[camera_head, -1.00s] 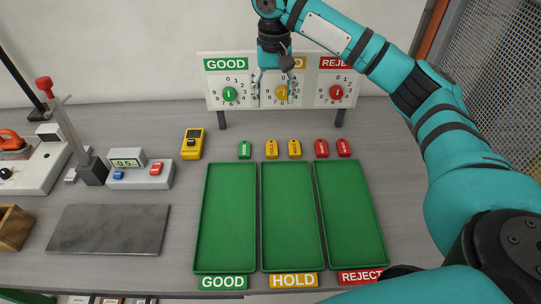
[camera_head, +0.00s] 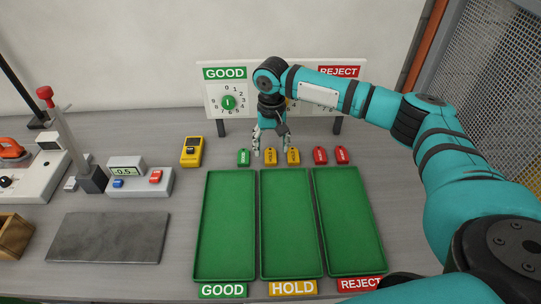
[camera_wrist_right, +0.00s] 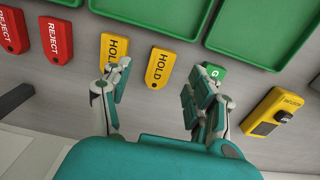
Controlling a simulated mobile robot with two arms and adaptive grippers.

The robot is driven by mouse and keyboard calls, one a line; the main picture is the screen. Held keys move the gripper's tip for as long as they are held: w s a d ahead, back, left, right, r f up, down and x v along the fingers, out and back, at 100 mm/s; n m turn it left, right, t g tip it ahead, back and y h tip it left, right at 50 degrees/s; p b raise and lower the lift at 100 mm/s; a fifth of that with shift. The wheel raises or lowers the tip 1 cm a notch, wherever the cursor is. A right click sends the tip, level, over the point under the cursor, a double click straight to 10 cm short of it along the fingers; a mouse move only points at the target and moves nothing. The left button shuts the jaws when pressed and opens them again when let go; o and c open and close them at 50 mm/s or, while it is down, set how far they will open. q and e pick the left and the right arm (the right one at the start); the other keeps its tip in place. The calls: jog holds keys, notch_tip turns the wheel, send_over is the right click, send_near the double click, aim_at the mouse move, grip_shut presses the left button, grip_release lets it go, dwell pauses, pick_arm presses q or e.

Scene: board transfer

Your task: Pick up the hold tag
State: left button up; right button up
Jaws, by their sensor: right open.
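Two yellow hold tags lie on the table. The left hold tag (camera_head: 270,158) is also in the right wrist view (camera_wrist_right: 160,67), and the right hold tag (camera_head: 293,157) shows there too (camera_wrist_right: 113,50). My right gripper (camera_head: 271,151) points down just above the tags. In the right wrist view its open fingers (camera_wrist_right: 160,82) stand either side of the left hold tag, with nothing held. The left finger is near the other hold tag, and the right finger partly covers the green good tag (camera_wrist_right: 216,71). My left gripper is not in view.
Red reject tags (camera_head: 320,155) lie to the right. Green trays (camera_head: 228,225) fill the front. The counter board (camera_head: 214,96) stands behind my gripper. A yellow device (camera_head: 192,150) and a scale display (camera_head: 126,171) stand to the left.

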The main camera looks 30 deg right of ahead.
aim_at(271, 158)
jog(key=f, duration=0.2)
jog(key=f+p, duration=0.1)
jog(key=f, duration=0.1)
jog(key=shift+w+f, duration=0.2)
jog(key=shift+f, duration=0.15)
jog(key=c, duration=1)
jog(key=shift+o, duration=0.2)
jog(key=shift+r, duration=0.15)
